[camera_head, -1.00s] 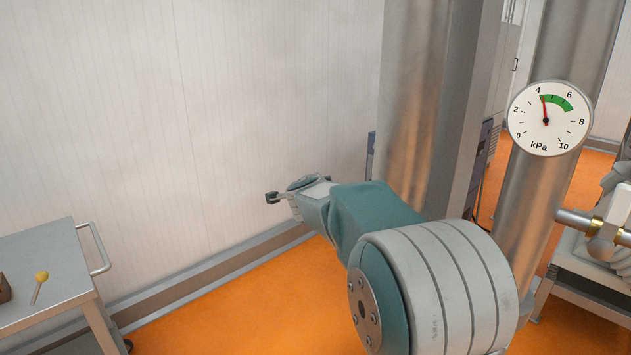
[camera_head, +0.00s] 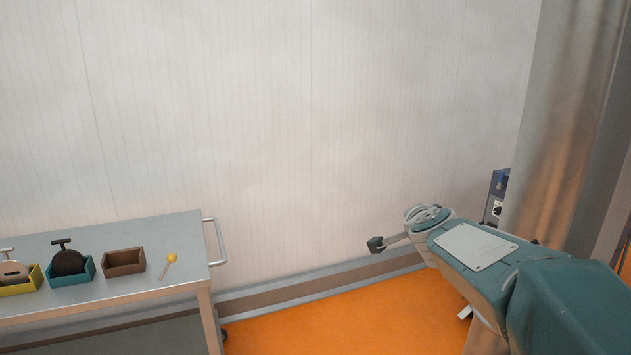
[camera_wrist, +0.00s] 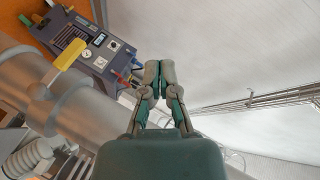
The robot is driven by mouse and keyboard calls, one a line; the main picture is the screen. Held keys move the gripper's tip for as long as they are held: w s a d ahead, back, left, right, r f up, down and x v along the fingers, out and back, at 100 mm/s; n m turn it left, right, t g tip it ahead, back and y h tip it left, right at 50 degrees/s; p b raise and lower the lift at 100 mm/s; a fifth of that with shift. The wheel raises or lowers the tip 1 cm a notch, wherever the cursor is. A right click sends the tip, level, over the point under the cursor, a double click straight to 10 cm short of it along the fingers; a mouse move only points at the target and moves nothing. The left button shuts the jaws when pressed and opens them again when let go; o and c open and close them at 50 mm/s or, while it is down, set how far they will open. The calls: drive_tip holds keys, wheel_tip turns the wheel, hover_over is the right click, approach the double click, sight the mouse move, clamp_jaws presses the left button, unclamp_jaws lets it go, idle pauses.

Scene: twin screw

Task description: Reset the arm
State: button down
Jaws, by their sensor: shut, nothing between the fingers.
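My gripper (camera_wrist: 160,74) shows in the wrist view with its two grey and teal fingers together and nothing between them. It is apart from everything around it. In the head view my teal arm reaches in from the lower right, in front of the pale wall (camera_head: 310,120) and above the orange floor (camera_head: 330,315). The fingers cannot be made out clearly in the head view.
A metal cart (camera_head: 150,220) at the left holds a yellow bin (camera_head: 22,285), a teal bin (camera_head: 72,277), a brown bin (camera_head: 124,262) and a yellow-headed pin (camera_head: 172,258). A large metal column (camera_head: 565,130) stands at right. The wrist view shows a control box (camera_wrist: 88,50) and yellow-handled pipe (camera_wrist: 68,54).

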drive_tip(key=s+a+f+n+g+y, duration=0.1)
drive_tip(key=s+a+f+n+g, duration=0.2)
drive_tip(key=s, duration=0.5)
drive_tip(key=s+a+f+n+g+y, duration=0.1)
drive_tip(key=s+a+f+n+y, duration=0.2)
drive_tip(key=s, duration=0.5)
drive_tip(key=s+a+f+n+g, duration=0.2)
drive_tip(key=s+n, duration=0.3)
drive_tip(key=s, duration=0.3)
drive_tip(key=s+d+f+n+g+h, duration=0.2)
drive_tip(key=s+f, duration=0.3)
drive_tip(key=s, duration=0.4)
drive_tip(key=shift+s+n+g, duration=0.3)
drive_tip(key=shift+s, duration=0.05)
drive_tip(key=shift+d+r, duration=0.1)
drive_tip(key=shift+d, duration=0.1)
